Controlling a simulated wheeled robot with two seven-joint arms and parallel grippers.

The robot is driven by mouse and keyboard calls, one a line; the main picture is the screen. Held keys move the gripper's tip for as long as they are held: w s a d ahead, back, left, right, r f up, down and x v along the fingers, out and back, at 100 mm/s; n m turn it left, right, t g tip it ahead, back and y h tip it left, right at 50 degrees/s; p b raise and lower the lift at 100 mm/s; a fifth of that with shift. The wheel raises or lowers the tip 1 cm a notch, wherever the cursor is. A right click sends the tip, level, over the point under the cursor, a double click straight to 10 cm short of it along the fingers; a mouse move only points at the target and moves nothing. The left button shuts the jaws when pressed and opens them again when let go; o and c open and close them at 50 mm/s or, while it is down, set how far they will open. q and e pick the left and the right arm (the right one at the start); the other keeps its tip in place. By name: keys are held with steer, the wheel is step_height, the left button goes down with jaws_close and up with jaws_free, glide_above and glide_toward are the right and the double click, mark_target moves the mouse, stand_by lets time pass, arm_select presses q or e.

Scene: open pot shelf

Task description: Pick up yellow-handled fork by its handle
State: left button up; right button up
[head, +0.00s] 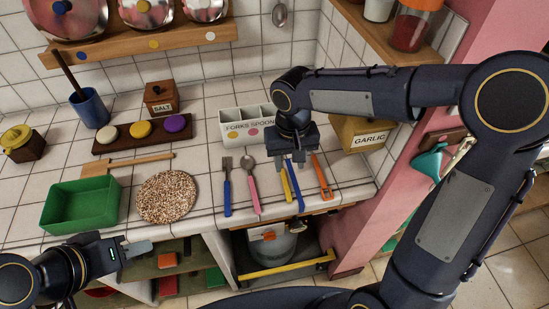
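A yellow-handled utensil (286,184) lies on the white tiled counter near its front edge. Its upper end is hidden under my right gripper, so I cannot see whether it has fork tines. My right gripper (292,160) points down above that hidden end, with its fingers apart and nothing visibly held. A blue-handled utensil (296,193) lies close beside the yellow one, its top also hidden. A blue-handled fork (227,190) lies further left. My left gripper (136,248) is at the lower left, in front of the counter edge; its finger gap is unclear.
A pink-handled spoon (251,185) and an orange-handled utensil (322,177) lie on either side. Behind stands a white labelled cutlery holder (240,141). A garlic box (358,133), a round cork-like mat (167,197) and a green bin (80,204) also occupy the counter.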

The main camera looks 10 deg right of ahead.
mark_target(286, 185)
steer(key=f, duration=0.5)
steer(key=f+p, duration=0.1)
steer(key=f, duration=0.1)
steer(key=shift+s+a+f, duration=0.15)
steer(key=shift+a+f, duration=0.15)
steer(key=shift+f, duration=0.05)
steer(key=shift+c, duration=0.3)
jaws_close()
